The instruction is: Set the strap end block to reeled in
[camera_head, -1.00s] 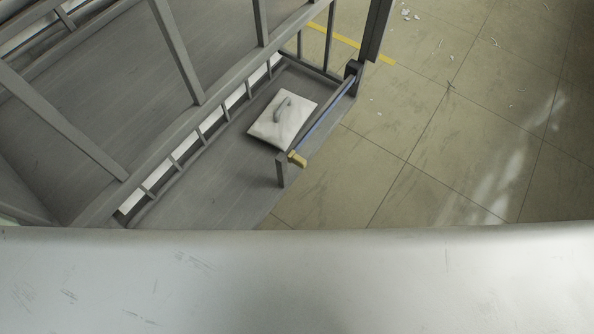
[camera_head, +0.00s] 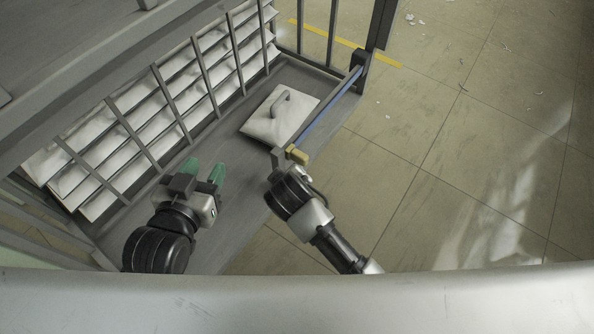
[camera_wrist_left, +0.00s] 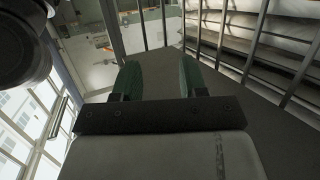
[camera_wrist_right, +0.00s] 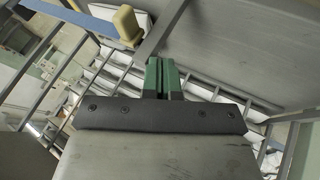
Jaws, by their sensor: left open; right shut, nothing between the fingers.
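The strap end block (camera_head: 297,154) is a small yellow block at the near end of a blue strap (camera_head: 325,112). The strap stretches along the shelf edge from a dark housing (camera_head: 357,74) on the far post to the block beside a short grey post. The block also shows at the top of the right wrist view (camera_wrist_right: 127,24). My right gripper is just on the near side of the block; its green fingers (camera_wrist_right: 162,64) are shut and empty, apart from the block. They are hidden in the head view. My left gripper (camera_head: 204,168) is open and empty over the grey shelf, left of the block.
A white pad with a grey handle (camera_head: 280,114) lies on the shelf (camera_head: 235,153) behind the strap. A barred rack (camera_head: 160,90) with white folded bedding stands along the left. Tiled floor (camera_head: 450,140) with scraps is open to the right.

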